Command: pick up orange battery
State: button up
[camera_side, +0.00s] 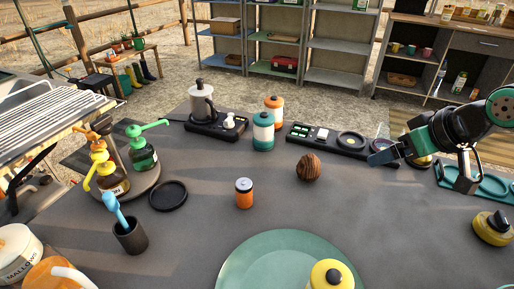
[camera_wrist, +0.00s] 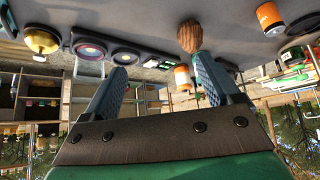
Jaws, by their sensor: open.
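The orange battery (camera_side: 244,193) stands upright on the grey table, a small orange cylinder with a dark band and a grey top. It also shows upside down near the upper right of the wrist view (camera_wrist: 269,16). My gripper (camera_side: 383,156) is at the right of the side view, well away from the battery, above the far right part of the table. In the wrist view my gripper (camera_wrist: 162,72) has its two blue fingers spread, with nothing held between them.
A brown ribbed ball (camera_side: 308,167) stands between the battery and my gripper. A black ring dish (camera_side: 168,195), a dark cup (camera_side: 130,236) and a green plate (camera_side: 285,262) surround the battery. Teal (camera_side: 263,131) and orange (camera_side: 274,107) canisters stand behind.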

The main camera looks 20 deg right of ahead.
jog(key=n+g+y, duration=0.5)
jog(key=n+y, duration=0.8)
jog(key=n, duration=0.3)
send_over(237, 204)
jog(key=d, duration=0.6)
notch_tip(237, 204, down, 9)
jog(key=shift+a+r, duration=0.1)
jog(key=shift+s+a+f+n+g, duration=0.2)
jog(key=shift+a+f+n+g, duration=0.15)
jog(key=shift+f, duration=0.2)
jog(key=shift+a+f+y, duration=0.1)
jog(key=shift+a+y, duration=0.1)
jog(key=shift+y, duration=0.1)
jog(key=shift+x, duration=2.6)
grip_shut()
